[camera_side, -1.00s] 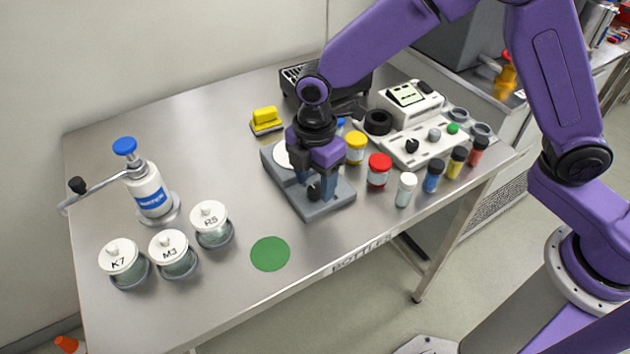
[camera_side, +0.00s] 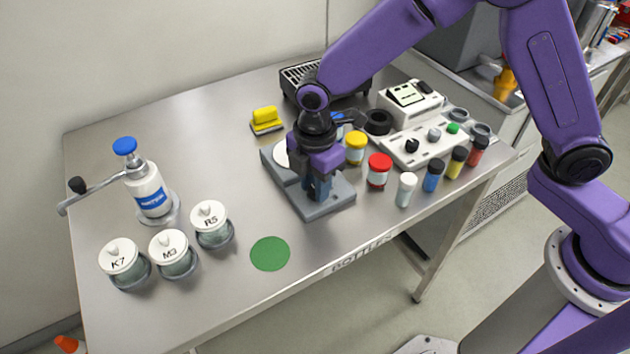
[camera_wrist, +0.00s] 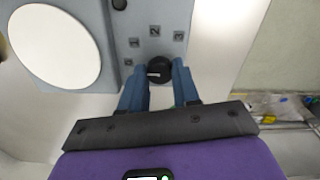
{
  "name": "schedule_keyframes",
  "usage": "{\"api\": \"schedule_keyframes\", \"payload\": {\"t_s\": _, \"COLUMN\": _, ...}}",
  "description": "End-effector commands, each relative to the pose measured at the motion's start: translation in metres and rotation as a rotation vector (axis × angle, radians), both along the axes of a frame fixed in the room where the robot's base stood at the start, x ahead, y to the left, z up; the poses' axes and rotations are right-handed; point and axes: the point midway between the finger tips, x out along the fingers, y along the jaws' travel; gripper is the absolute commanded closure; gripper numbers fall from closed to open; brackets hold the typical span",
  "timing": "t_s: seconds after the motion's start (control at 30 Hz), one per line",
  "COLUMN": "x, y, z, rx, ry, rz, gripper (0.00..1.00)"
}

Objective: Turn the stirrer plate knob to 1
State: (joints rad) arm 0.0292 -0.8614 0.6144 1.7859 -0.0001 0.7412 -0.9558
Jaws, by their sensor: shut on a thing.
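The stirrer plate (camera_side: 330,205) is a grey box with a white round top, near the middle of the table. In the wrist view its white disc (camera_wrist: 55,47) lies at upper left. The black knob (camera_wrist: 159,69) sits between the two blue fingers of my gripper (camera_wrist: 160,77), which is shut on it. Small dial tiles arc around the knob, among them the 2 tile (camera_wrist: 155,31). A pale mark shows on the knob, but I cannot tell which tile it points to. In the side view my gripper (camera_side: 318,190) points down at the plate's front and hides the knob.
A yellow-capped jar (camera_side: 356,148), a red-capped jar (camera_side: 379,170) and a white-capped vial (camera_side: 405,190) stand just right of the plate. Lidded jars, one of them R5 (camera_side: 212,226), stand at left. A green disc (camera_side: 270,254) lies on clear table in front.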

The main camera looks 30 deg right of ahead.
Motion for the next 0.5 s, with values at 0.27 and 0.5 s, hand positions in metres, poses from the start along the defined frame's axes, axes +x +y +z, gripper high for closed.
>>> {"api": "schedule_keyframes", "payload": {"t_s": 0.27, "x": -0.0004, "y": 0.0005, "z": 0.0009, "rx": 0.000, "ry": 0.001, "rz": -0.174, "gripper": 1.00}}
{"api": "schedule_keyframes", "payload": {"t_s": 0.5, "x": 0.0000, "y": 0.0005, "z": 0.0009, "rx": 0.000, "ry": 0.000, "rz": -0.369, "gripper": 1.00}}
